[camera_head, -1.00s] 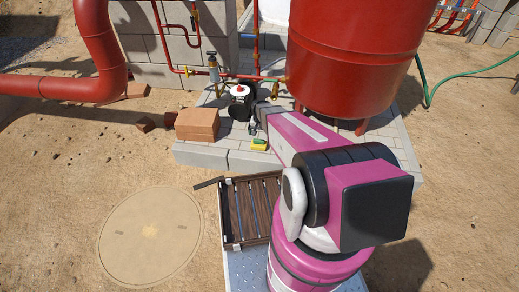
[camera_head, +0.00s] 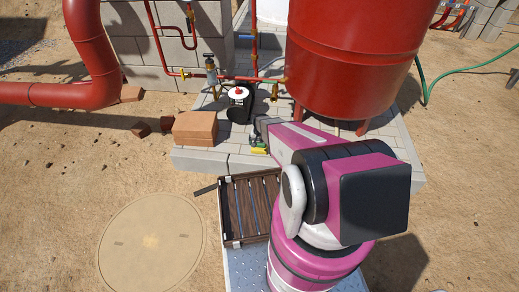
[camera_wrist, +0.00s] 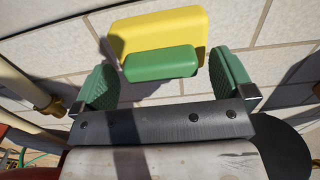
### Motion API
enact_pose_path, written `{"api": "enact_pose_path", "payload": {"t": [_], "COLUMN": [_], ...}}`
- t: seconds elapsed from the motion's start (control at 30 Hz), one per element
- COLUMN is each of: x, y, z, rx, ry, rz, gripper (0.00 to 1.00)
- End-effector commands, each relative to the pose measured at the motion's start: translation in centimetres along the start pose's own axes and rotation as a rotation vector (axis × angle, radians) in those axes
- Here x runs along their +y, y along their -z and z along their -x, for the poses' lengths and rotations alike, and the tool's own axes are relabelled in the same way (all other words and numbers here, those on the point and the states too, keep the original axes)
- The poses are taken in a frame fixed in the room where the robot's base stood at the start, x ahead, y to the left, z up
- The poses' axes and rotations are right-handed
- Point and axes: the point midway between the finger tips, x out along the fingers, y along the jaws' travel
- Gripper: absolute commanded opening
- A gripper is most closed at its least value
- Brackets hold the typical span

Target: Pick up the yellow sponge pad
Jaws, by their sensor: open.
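The yellow sponge pad (camera_head: 258,151) lies on the pale block paving in front of the red tank, at the end of my arm. In the wrist view it is a flat yellow slab (camera_wrist: 160,30) with a smaller green block (camera_wrist: 161,64) on its near side. My gripper (camera_wrist: 161,63) is open, its two green ridged fingers apart on the left and right of the green block. I see no clear contact. In the head view my gripper (camera_head: 257,138) is small and close to the pad, and partly hides it.
A stack of brown bricks (camera_head: 195,128) stands left of the pad. A red-capped white item (camera_head: 238,93) and red pipework stand behind it. The big red tank (camera_head: 350,60) rises close on the right. A slatted tray (camera_head: 248,207) is nearer me.

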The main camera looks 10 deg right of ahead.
Motion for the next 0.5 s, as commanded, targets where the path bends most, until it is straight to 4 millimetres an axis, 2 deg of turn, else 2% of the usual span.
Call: {"api": "enact_pose_path", "payload": {"t": [0.1,0.3,0.47,0.5], "x": [-0.03,-0.02,-0.03,-0.02], "y": [0.05,-0.01,-0.01,-0.01], "z": [-1.03,-0.99,-0.98,-0.98], "rx": [-0.001,0.000,0.000,0.000], "ry": [0.000,0.000,0.000,0.000], "rz": [0.000,0.000,0.000,0.000], "gripper": [1.00,1.00,0.48,0.48]}}
